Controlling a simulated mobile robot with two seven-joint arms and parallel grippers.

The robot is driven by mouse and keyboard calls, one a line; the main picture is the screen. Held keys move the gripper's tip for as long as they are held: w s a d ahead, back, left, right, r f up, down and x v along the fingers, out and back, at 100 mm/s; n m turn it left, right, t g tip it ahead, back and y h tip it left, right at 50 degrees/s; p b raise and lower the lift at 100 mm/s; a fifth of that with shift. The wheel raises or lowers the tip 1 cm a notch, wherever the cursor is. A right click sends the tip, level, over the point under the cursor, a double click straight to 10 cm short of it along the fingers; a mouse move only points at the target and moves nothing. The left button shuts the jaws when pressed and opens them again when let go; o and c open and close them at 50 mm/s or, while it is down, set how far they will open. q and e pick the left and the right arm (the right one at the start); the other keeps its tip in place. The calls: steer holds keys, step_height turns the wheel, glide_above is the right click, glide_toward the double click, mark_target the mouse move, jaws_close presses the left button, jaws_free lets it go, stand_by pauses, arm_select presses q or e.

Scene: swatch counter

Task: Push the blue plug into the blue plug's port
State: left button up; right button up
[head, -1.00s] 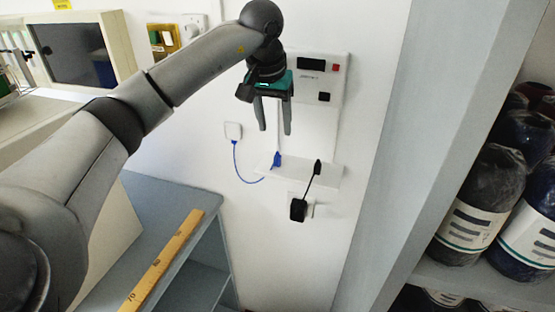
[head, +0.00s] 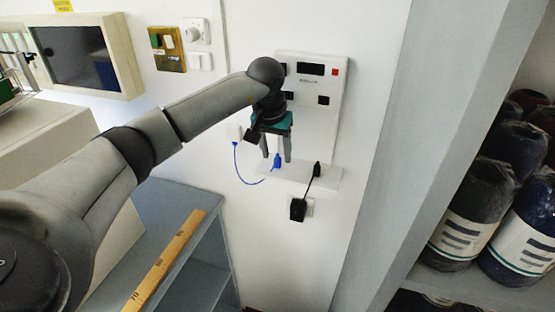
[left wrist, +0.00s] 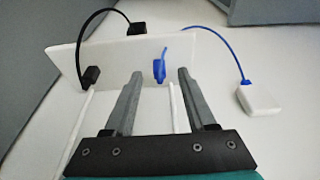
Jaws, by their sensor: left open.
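The blue plug (head: 277,160) stands upright at the white ledge (head: 328,177) below the white wall panel (head: 333,122). It also shows in the left wrist view (left wrist: 159,70). My left gripper (head: 276,162) is open and points down, with the blue plug between its fingertips in both views. Neither finger visibly touches it. The panel has dark square openings, one at the right (head: 323,100) and one partly behind my wrist (head: 289,96). I cannot tell which is the blue plug's port. My right gripper is not in view.
A black plug (head: 317,169) stands on the ledge, right of the blue one, its cable running to a black adapter (head: 298,209). A blue cable (head: 240,172) hangs from a white box (left wrist: 258,97). A shelf with dark bottles (head: 470,215) stands at right.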

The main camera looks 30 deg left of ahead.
arm_select(q)
steer(key=shift+x, duration=0.95)
jaws_close()
